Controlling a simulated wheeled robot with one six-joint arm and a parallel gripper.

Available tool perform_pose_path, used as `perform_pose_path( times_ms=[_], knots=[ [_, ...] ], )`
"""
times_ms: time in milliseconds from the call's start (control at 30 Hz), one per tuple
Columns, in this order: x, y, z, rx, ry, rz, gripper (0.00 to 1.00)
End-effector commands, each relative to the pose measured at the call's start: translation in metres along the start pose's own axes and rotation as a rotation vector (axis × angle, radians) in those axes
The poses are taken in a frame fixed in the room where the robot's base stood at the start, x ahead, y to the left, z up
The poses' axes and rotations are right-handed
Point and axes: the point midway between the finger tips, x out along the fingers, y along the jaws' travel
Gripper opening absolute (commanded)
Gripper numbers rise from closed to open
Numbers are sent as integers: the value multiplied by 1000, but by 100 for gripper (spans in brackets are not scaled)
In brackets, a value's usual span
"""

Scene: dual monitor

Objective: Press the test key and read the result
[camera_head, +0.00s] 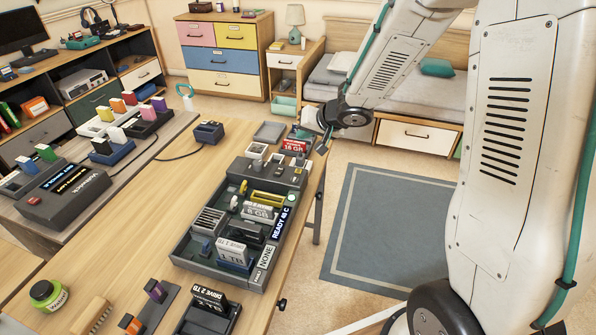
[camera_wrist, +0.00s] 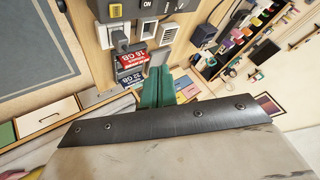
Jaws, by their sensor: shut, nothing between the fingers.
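The tester board (camera_head: 190,240) is a dark grey tray on the wooden table, holding several modules. One is labelled 8 GB (camera_head: 258,211) and another 1 TB (camera_head: 233,254). A display strip (camera_head: 281,222) on its right edge appears to read "READY 46 C", and a label nearby reads "NONE" (camera_head: 265,257). Small light keys (camera_head: 257,151) sit on its far end, but I cannot tell which is the test key. My gripper (camera_head: 323,141) is past the board's far right corner. In the wrist view its green fingers (camera_wrist: 155,87) are shut and empty, near a red 16 GB module (camera_wrist: 131,59).
A dark console (camera_head: 65,195) with lit screens stands on the left bench beside racks of coloured blocks. A drive holder (camera_head: 208,312) and a green jar (camera_head: 48,294) are at the table's near edge. The floor by the blue rug (camera_head: 385,230) is clear.

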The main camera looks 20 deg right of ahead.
Motion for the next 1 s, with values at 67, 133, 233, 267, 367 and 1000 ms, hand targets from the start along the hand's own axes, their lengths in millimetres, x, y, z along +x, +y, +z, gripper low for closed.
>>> perform_pose_path(
  times_ms=[67,133,233,267,367,1000],
  knots=[
    [8,-1,7,18,-26,-30,0],
    [10,-2,9,24,-35,-44,0],
    [10,-3,9,26,-38,-48,0],
    [10,-3,9,26,-37,-47,0],
    [10,-3,9,26,-37,-47,0],
    [53,26,43,28,-38,-45,0]
  ],
)
